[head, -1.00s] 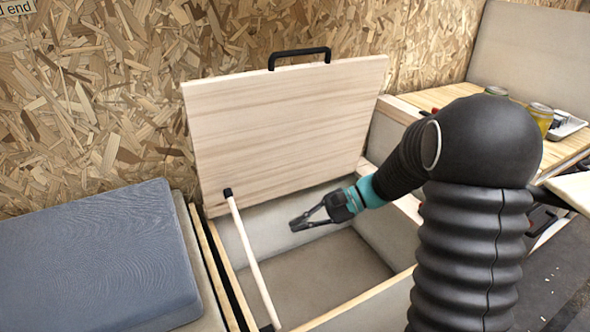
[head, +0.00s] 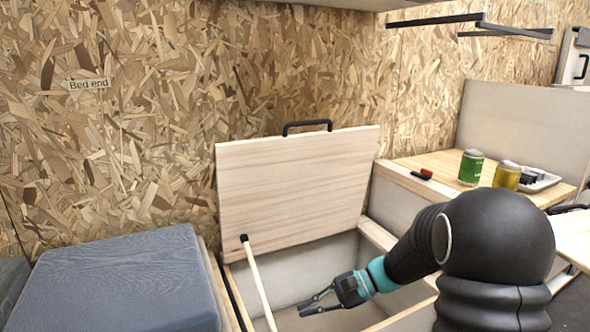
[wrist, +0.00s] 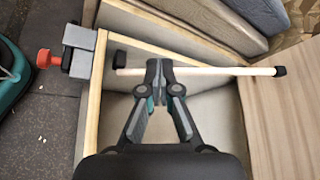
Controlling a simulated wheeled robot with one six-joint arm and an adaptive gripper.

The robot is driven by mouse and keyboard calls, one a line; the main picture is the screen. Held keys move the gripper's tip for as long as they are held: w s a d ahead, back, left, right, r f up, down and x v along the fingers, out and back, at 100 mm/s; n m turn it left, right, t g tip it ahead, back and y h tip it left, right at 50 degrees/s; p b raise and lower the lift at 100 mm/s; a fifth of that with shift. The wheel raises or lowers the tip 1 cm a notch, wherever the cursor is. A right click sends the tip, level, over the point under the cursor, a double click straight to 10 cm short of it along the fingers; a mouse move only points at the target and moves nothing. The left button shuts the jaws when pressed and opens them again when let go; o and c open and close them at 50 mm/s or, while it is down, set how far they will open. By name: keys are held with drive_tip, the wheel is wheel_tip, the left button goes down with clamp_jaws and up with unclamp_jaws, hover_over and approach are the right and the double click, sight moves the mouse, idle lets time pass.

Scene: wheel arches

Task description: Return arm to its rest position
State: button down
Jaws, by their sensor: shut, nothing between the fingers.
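My gripper (head: 318,302) is shut and empty. In the head view it hangs over the open storage box, in front of the raised wooden lid (head: 298,185), with my black arm coming in from the right. In the wrist view my gripper (wrist: 165,64) points toward the white prop rod (wrist: 200,71), its tips overlapping the rod in the picture; I cannot tell whether they touch. The prop rod (head: 258,284) also shows in the head view, leaning at the lid's left side. The box interior (head: 320,270) looks empty where visible.
A grey-blue cushion (head: 120,280) lies left of the box. On the wooden counter (head: 420,168) at right stand a green can (head: 471,167), a yellow can (head: 507,176) and a tray (head: 540,179). A red-knobbed clamp (wrist: 80,52) sits at the box corner.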

drive_tip(key=s+f+h, duration=0.1)
drive_tip(key=s+d+f+h, duration=0.1)
drive_tip(key=f, duration=0.1)
drive_tip(key=s+d+f+n, duration=0.1)
drive_tip(key=shift+s+d+f+g+h, duration=0.1)
drive_tip(key=shift+s+f+g+h, duration=0.1)
drive_tip(key=shift+f+g+h, duration=0.2)
drive_tip(key=s+d+r+n+t+h+p, duration=0.1)
drive_tip(key=s+d+r+n+t+h, duration=0.15)
drive_tip(key=s+d+r+h, duration=0.35)
drive_tip(key=s+d+r+n+t+h+p, duration=0.1)
drive_tip(key=s+d+r+n+h, duration=0.25)
drive_tip(key=s, duration=0.35)
drive_tip(key=s+d+r+n+t+p, duration=0.1)
drive_tip(key=s+r+t, duration=0.3)
drive_tip(key=r, duration=0.4)
drive_tip(key=shift+s+r+n+h+p, duration=0.25)
drive_tip(key=shift+s+n+h+p, duration=0.15)
drive_tip(key=shift+s, duration=0.5)
